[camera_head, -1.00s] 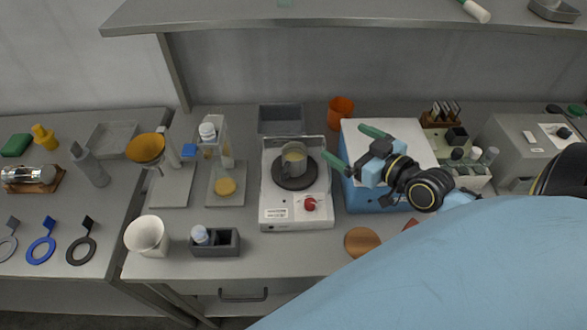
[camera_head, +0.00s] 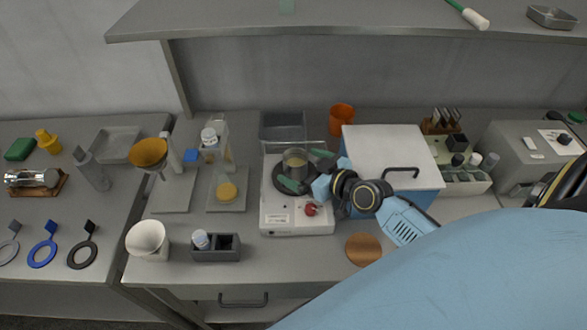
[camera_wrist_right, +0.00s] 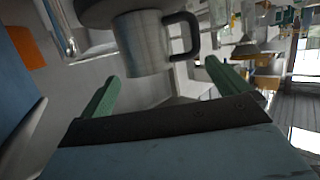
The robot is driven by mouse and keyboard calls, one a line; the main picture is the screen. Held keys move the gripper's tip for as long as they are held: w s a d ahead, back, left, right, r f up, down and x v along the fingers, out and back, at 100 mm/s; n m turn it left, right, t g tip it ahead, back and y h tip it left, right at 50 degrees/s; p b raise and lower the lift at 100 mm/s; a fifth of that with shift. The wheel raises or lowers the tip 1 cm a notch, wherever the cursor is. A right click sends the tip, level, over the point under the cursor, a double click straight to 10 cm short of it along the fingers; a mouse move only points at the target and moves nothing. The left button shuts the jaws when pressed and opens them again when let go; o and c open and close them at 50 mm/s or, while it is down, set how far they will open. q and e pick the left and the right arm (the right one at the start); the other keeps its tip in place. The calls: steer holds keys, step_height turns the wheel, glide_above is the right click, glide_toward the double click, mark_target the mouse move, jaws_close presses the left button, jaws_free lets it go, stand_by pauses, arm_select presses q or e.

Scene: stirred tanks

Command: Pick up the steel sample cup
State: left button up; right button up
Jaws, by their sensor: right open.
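The steel sample cup (camera_head: 295,161) stands on the dark round plate of the white hotplate stirrer (camera_head: 297,222), with yellowish contents showing in the head view. My right gripper (camera_head: 306,170) is open, with its green fingers at the cup's right and front side in the head view. In the right wrist view the cup (camera_wrist_right: 143,45) appears ahead of the open gripper (camera_wrist_right: 162,75), roughly between its fingers, with its dark handle to the right. No grip on the cup shows. My left gripper is not in view.
A blue box with a white lid (camera_head: 390,157) stands right of the stirrer. An orange cup (camera_head: 341,118) is behind, and a grey bin (camera_head: 283,126) is behind the stirrer. A brown disc (camera_head: 363,249) lies in front. A red knob (camera_head: 311,209) is close below the gripper.

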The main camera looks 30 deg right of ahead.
mark_target(285, 159)
steer(key=x, duration=0.4)
steer(key=shift+w+a, duration=0.1)
steer(key=shift+a, duration=0.05)
steer(key=shift+c, duration=0.3)
steer(key=c, duration=0.7)
